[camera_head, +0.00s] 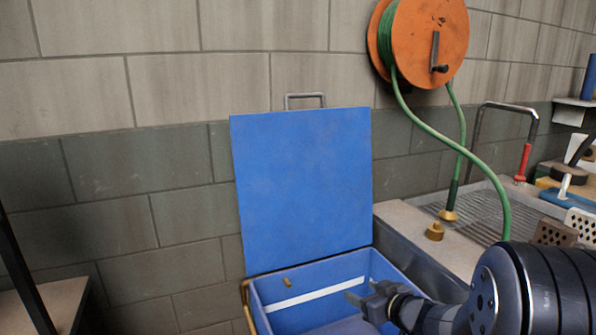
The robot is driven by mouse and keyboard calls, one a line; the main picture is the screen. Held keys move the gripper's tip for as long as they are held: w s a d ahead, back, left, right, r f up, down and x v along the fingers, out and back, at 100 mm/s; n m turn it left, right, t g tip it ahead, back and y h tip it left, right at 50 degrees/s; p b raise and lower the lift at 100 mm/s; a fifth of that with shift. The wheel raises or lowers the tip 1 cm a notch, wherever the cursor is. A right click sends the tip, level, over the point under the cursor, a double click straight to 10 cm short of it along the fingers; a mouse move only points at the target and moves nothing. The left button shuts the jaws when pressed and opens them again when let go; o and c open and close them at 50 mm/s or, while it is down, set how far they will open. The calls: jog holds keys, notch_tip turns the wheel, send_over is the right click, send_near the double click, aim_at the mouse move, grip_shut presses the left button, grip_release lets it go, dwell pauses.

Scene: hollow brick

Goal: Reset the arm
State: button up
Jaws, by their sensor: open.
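My arm (520,290) enters from the lower right. My gripper (362,298) points left and is open, over the right part of a blue box (385,268). The fingers are small in view and nothing shows between them. The box's blue lid (303,190) stands raised against the wall, with a metal handle (305,96) at its top edge. A white strip (315,294) runs across the inside of the box. The bottom of the box is cut off by the frame and partly hidden by my gripper.
An orange hose reel (415,25) hangs on the block wall, its green hose (452,138) trailing to a metal sink counter (405,222) at right. Several items crowd the counter's far right. A pale surface (50,305) stands at lower left, behind a dark post (22,275).

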jog(key=shift+r+p, duration=0.3)
jog(key=shift+r, duration=0.15)
jog(key=shift+f, duration=0.1)
jog(key=s+d+b, duration=0.1)
jog(key=s+d, duration=0.4)
jog(key=s, duration=0.4)
jog(key=a+b+x, duration=0.1)
jog(key=b+x, duration=0.3)
jog(key=x, duration=0.7)
notch_tip(320, 180, up, 6)
jog(key=a+m+h+p, duration=0.1)
jog(key=a+p, duration=0.1)
jog(key=p, duration=0.9)
jog(key=shift+r+t+p, duration=0.25)
jog(key=shift+t+p, duration=0.05)
jog(key=shift+p, duration=0.05)
jog(key=shift+s+a+f+m+h+p, duration=0.1)
jog(key=shift+s+a+m+h+p, duration=0.1)
jog(key=shift+m+h+p, duration=0.2)
